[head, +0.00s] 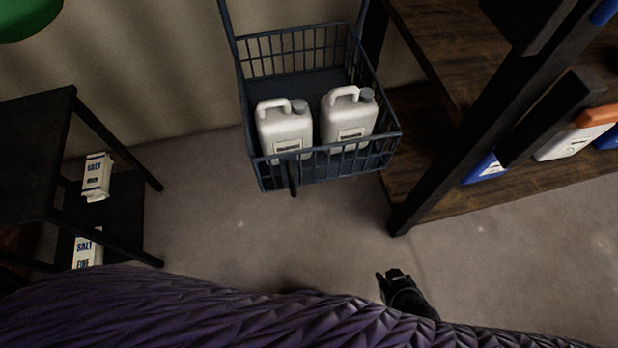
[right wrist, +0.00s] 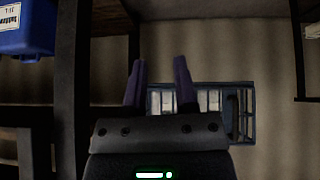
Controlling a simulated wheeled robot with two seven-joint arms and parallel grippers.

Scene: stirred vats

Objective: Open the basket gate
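The dark blue wire basket (head: 385,160) hangs at the top middle of the head view, holding two white jugs (head: 285,128) (head: 347,118) with grey caps. Its front barred gate (head: 335,166) stands upright and looks closed, with a dark handle (head: 293,178) at its left part. The right wrist view shows the basket (right wrist: 248,88) beyond the fingers, with the handle (right wrist: 232,112) on its right. My right gripper (head: 388,277) is in front of and below the basket, apart from it. Its fingers (right wrist: 160,85) are spread and empty. My left gripper is not in view.
A wooden shelf with dark posts (head: 480,125) stands close right of the basket, with blue and white containers on it. A dark rack (head: 40,130) with salt packets (head: 96,177) stands at left. The floor (head: 215,225) between them is clear.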

